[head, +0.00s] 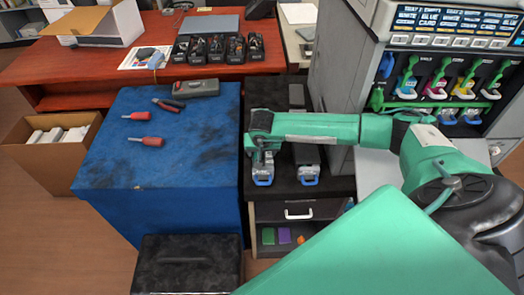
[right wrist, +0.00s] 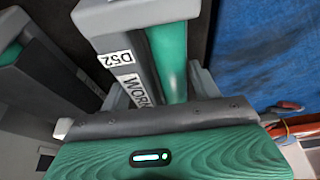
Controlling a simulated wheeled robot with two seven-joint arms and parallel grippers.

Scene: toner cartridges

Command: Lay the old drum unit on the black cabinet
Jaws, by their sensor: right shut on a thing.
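The black cabinet (head: 330,187) stands in the middle of the head view, with a dark top. My right gripper (head: 262,143) is over its left part, shut on a grey drum unit with a blue handle (head: 262,169). In the right wrist view this drum unit (right wrist: 135,15) shows a green drum and a label reading D52. I cannot tell whether it touches the cabinet top. Another drum unit (head: 306,173) with a blue handle lies on the cabinet to its right; a similar unit (right wrist: 25,75) shows at the left of the wrist view. My left gripper is not in view.
The open printer (head: 375,60) with coloured handles is at the right. A blue-topped cabinet (head: 115,175) holds screwdrivers, pliers and a grey case (head: 196,88). A red desk (head: 100,62) with several black cartridges is behind. A black box (head: 187,262) stands in front.

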